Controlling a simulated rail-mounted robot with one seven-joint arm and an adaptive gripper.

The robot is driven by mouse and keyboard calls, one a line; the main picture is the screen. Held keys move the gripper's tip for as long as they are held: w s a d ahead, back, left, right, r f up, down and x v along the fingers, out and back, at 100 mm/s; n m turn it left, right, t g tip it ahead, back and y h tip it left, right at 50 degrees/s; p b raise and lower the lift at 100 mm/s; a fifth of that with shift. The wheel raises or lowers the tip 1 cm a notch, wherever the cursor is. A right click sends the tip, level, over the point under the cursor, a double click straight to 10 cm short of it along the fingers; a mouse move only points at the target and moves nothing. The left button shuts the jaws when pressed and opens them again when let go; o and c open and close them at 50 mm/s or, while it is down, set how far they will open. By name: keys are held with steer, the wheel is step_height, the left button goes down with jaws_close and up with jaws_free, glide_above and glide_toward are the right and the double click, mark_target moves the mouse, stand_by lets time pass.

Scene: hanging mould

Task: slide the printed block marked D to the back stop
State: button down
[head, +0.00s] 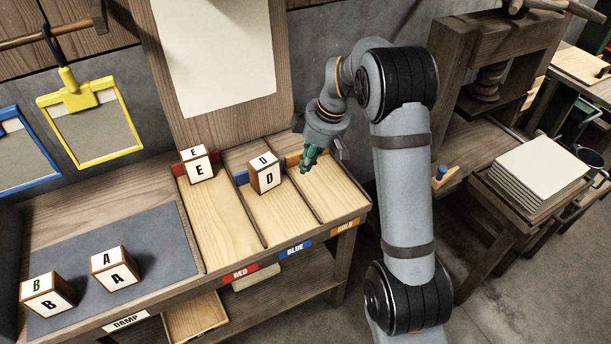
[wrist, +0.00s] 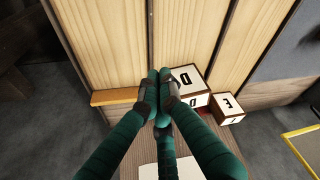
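The block marked D (head: 265,173), white-faced with brown edges, stands upright near the back of the middle lane, labelled BLUE. The blue back stop (head: 241,177) shows beside it; I cannot tell whether they touch. My gripper (head: 310,158) is over the lane labelled GOLD, right of block D, pointing down. In the wrist view, its green fingers (wrist: 159,88) are drawn together with nothing visible between them. Block D (wrist: 188,82) is immediately right of the fingertips there, partly hidden by them; contact is unclear.
Block E (head: 199,167) stands at the back of the RED lane. Blocks A (head: 115,271) and B (head: 48,296) sit on the grey mat (head: 160,240). Thin dividers separate the lanes. The lane fronts are clear. A board with paper (head: 215,60) rises behind.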

mark_target(265, 173)
steer(key=shift+m, duration=0.5)
steer(key=x, duration=0.6)
steer(key=a+x, duration=0.1)
steer(key=x, duration=0.2)
steer(key=shift+s+f+p, duration=0.15)
steer(key=shift+s+p, duration=0.15)
steer(key=shift+p, duration=0.05)
steer(key=a+p, duration=0.1)
steer(key=w+a+p, duration=0.1)
steer(key=shift+w+a+f, duration=0.2)
steer(key=shift+w+a, duration=0.1)
steer(key=shift+a, duration=0.05)
steer(key=shift+w+a+f, duration=0.15)
steer(key=shift+w+a, duration=0.1)
steer(key=shift+a, duration=0.25)
